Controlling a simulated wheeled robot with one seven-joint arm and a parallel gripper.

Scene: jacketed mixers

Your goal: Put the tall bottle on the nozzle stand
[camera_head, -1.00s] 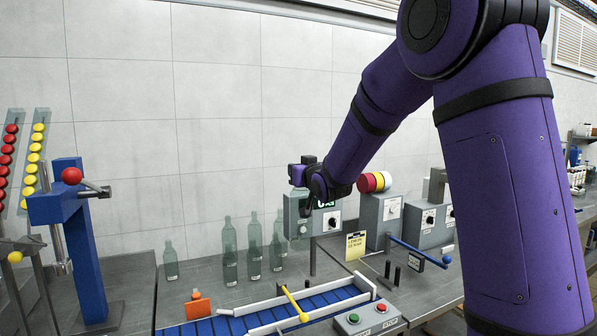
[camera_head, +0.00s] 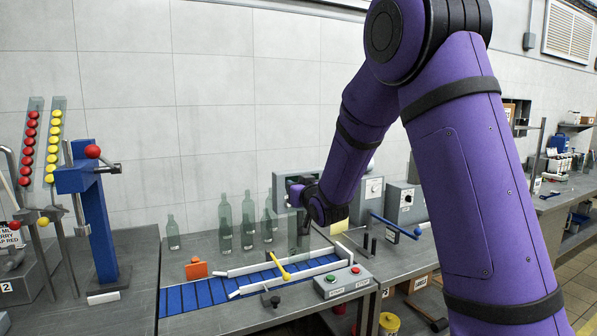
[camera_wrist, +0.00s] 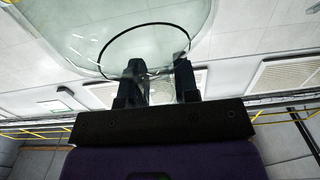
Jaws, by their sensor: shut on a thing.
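My gripper (camera_head: 300,205) is out over the back of the bench, partly hidden by my own wrist. In the wrist view, its two dark fingers (camera_wrist: 158,85) are shut on a clear glass bottle (camera_wrist: 140,30), whose round outline fills the top of the view. In the head view, a pale green glass bottle (camera_head: 299,236) hangs below the gripper; I cannot tell whether its base touches anything. Several similar green bottles (camera_head: 248,222) stand to the left. I cannot pick out the nozzle stand for certain; a grey box (camera_head: 283,184) behind the gripper is partly covered.
A conveyor with a blue belt (camera_head: 205,292), white rails and a yellow bar (camera_head: 278,266) lies in front. A button box (camera_head: 341,281) is at its right end. A blue post with a red ball (camera_head: 92,152) stands left. Grey knob boxes (camera_head: 404,202) stand right.

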